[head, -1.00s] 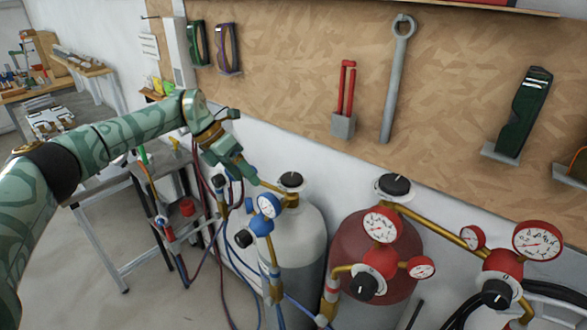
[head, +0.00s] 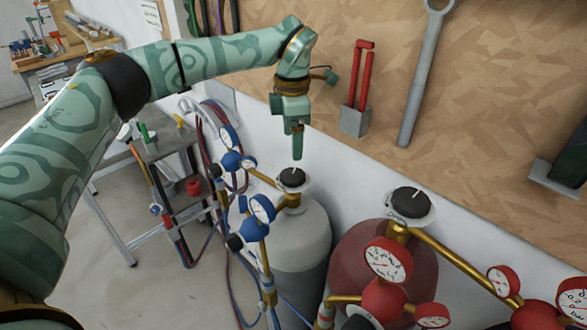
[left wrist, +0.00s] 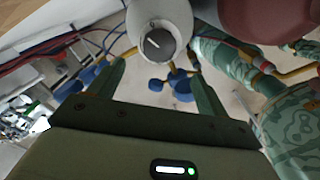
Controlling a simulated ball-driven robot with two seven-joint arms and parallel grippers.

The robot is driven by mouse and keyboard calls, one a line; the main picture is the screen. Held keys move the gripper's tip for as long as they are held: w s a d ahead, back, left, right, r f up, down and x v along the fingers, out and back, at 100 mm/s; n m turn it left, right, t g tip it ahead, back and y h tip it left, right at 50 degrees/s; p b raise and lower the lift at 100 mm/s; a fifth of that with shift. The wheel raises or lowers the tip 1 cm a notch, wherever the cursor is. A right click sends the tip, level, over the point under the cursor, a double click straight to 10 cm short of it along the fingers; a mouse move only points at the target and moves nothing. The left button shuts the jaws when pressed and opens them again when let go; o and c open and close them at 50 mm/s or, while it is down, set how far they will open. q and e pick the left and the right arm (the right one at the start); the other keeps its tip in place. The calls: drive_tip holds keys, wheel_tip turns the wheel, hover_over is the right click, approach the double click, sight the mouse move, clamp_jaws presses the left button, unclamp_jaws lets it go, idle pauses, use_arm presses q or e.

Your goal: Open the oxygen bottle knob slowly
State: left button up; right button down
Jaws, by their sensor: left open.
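The oxygen bottle is most likely the grey-white cylinder (head: 300,238) with blue gauges (head: 261,208); no label is readable. Its black knob (head: 292,177) sits on top with a white pointer line. My left gripper (head: 297,156) hangs fingers-down just above this knob, apart from it. In the left wrist view the knob (left wrist: 158,44) shows beyond the two spread fingers, roughly between their tips. The left gripper is open and empty. My right gripper is not in view in the head view.
A red cylinder (head: 372,262) with its own black knob (head: 410,203) and red gauges (head: 388,260) stands close on the right. A grey cart (head: 165,145) stands left.

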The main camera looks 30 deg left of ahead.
sight(293, 174)
use_arm(q)
wheel_tip(293, 174, down, 10)
drive_tip(key=shift+w+r, duration=0.1)
drive_tip(key=shift+w, duration=0.05)
drive_tip(key=shift+c, duration=0.3)
drive_tip(key=c, duration=0.9)
